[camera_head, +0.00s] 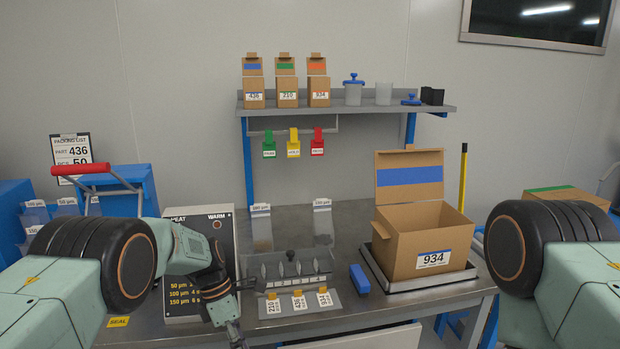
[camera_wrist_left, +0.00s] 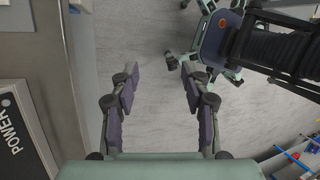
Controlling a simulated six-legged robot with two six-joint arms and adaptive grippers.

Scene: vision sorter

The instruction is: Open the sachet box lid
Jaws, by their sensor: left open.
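No box in view is labelled as the sachet box, so I cannot tell for sure which one it is. Small clear sachets with labels (camera_head: 68,206) hang beside blue bins at the left. A cardboard box marked 934 (camera_head: 412,250) stands on a scale at the right, its flap with a blue stripe (camera_head: 410,176) raised. My left gripper (camera_head: 238,338) points down at the table's front edge, far from both. In the left wrist view its fingers (camera_wrist_left: 160,76) are apart with only floor between them. My right arm shows at the right, but its gripper is out of view.
A heat sealer panel (camera_head: 187,226) and a red-handled press (camera_head: 80,169) stand left. A slotted holder with numbered tags (camera_head: 298,283) and a blue block (camera_head: 359,279) lie mid-table. A back shelf (camera_head: 345,107) holds three small boxes.

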